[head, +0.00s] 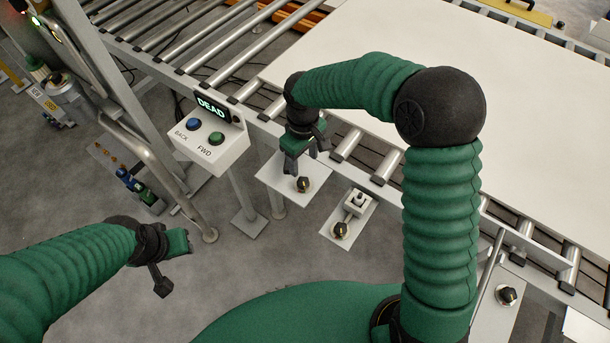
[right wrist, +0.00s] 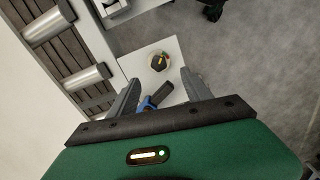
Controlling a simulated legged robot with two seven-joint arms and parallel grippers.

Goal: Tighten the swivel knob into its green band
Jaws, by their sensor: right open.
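A black knob (head: 304,184) with a yellow mark stands on a white plate (head: 318,168) beside the roller conveyor. My right gripper (head: 306,155) is above this knob, open and empty. In the right wrist view the knob (right wrist: 159,61) lies beyond the open fingers (right wrist: 160,88), apart from them. A blue and dark piece (right wrist: 155,98) shows between the fingers, its nature unclear. My left gripper (head: 170,264) is open and empty at the lower left, over the floor.
A second plate carries another black knob (head: 341,230) and a small white block (head: 356,202). A third knob (head: 507,295) is at the lower right. A control box (head: 209,139) with BACK and FWD buttons reads DEAD. A large white panel (head: 470,80) covers the rollers.

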